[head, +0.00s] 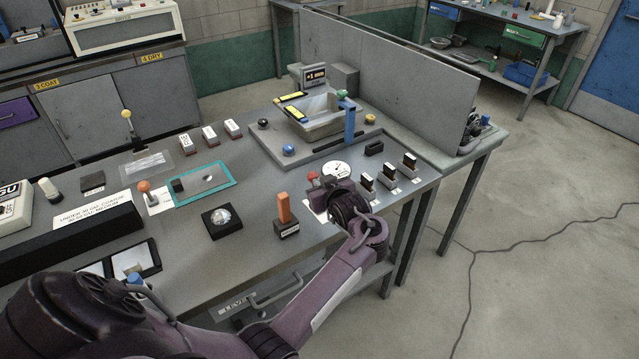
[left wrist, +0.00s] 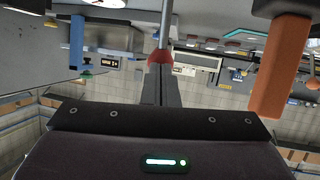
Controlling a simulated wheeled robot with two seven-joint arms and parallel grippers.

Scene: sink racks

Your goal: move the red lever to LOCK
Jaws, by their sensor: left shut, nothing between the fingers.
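The red lever's round knob (head: 313,176) shows at the front right of the bench, just left of my left gripper (head: 327,182). A white label (head: 316,206) lies beside it, partly hidden by the gripper; I cannot read any LOCK mark. In the left wrist view the red knob (left wrist: 186,61) is at the tips of my left gripper (left wrist: 162,62), with its metal rod (left wrist: 166,22) running to the top edge. The fingers are shut and empty. I cannot tell whether they touch the knob. My right gripper is out of view.
An orange upright handle (head: 284,207) on a dark base stands close left of the gripper; it looms in the wrist view (left wrist: 281,68). A round gauge (head: 337,170) and several black switches (head: 388,177) stand behind and right. A blue post (head: 350,125) rises farther back.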

